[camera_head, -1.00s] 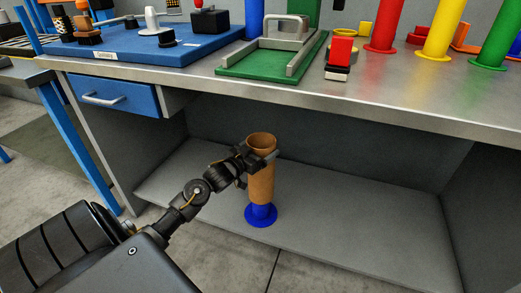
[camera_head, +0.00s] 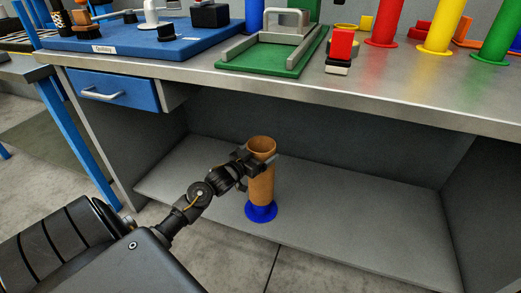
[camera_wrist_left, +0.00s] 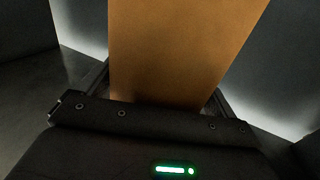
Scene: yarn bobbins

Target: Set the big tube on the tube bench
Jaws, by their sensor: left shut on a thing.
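The big tube (camera_head: 262,185) is a tall brown cardboard cylinder with an open top. It stands nearly upright, with its lower end at a blue round-based holder (camera_head: 261,213) on the low shelf under the workbench. My left gripper (camera_head: 256,165) reaches in from the left and is shut on the tube's upper part. In the left wrist view the tube (camera_wrist_left: 180,50) fills the middle between the fingers. I cannot tell whether the tube's lower end is still inside the blue holder. My right gripper is not in view.
The grey low shelf (camera_head: 350,225) is otherwise clear. The metal worktop edge (camera_head: 330,97) overhangs the tube. On the worktop are a green tray (camera_head: 265,60), a blue board (camera_head: 160,48), and red (camera_head: 385,25), yellow (camera_head: 442,28) and green (camera_head: 497,35) posts.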

